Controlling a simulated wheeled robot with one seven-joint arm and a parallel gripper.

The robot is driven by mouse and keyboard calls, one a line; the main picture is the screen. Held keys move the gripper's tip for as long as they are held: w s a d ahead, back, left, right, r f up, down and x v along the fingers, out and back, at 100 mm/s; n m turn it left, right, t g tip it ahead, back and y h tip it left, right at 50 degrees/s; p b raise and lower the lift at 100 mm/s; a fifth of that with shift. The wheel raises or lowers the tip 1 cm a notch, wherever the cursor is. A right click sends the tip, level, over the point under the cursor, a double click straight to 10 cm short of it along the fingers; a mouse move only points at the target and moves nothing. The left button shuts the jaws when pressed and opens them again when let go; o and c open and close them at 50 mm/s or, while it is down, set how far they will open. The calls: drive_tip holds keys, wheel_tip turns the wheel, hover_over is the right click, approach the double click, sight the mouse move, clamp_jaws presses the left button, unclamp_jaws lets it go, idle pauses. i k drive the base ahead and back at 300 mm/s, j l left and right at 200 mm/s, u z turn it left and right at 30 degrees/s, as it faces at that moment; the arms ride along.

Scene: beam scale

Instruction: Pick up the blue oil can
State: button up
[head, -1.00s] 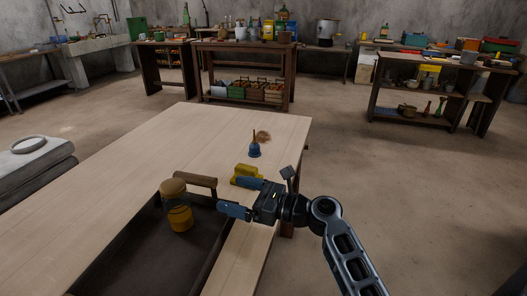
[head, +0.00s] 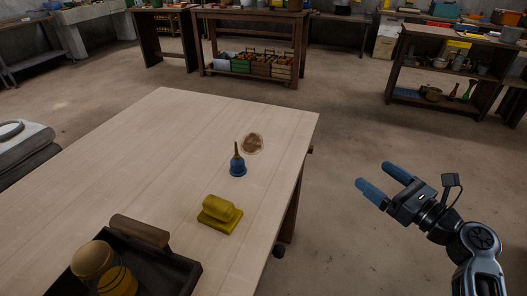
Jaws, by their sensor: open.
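The blue oil can (head: 238,165) stands upright on the pale wooden table (head: 130,160), with a blue body and a thin brownish spout pointing up. My gripper (head: 374,178) is open and empty. Its two blue fingers are apart and point left in the picture. It is to the right of the table's right edge, with floor behind it in the view, well apart from the can.
A yellow block-like object (head: 219,214) sits on the table nearer than the can. A brown round patch (head: 252,143) lies just behind the can. The table's left part is clear.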

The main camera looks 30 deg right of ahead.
sight(238, 169)
drive_tip(key=i+j+u, duration=0.15)
drive_tip(key=u, duration=0.2)
drive_tip(key=i+u, duration=0.35)
drive_tip(key=k+j, duration=0.05)
